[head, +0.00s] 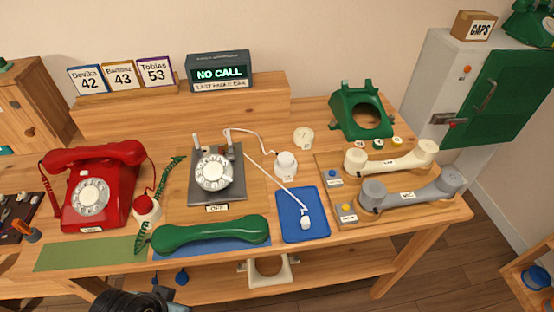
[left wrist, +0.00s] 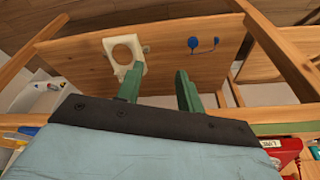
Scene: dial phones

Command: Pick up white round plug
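A small white plug (head: 305,221) lies on the blue mat (head: 291,233) near the table's front edge, at the end of a thin white cord. A second white round piece (head: 286,164) sits behind the mat with a cord running to the dial device. I cannot tell which of these the task means. My left gripper (left wrist: 160,88) shows in the left wrist view with two green fingers apart and nothing between them. It points toward the shelf below the tabletop, away from both white pieces. My right gripper is in neither view.
The dial device (head: 213,172) stands left of the mat, with a green handset (head: 212,235) in front. A red phone (head: 91,191) is farther left. Two handsets (head: 390,158) lie on a wooden board at right. A cream ring-shaped part (left wrist: 123,49) sits on the lower shelf.

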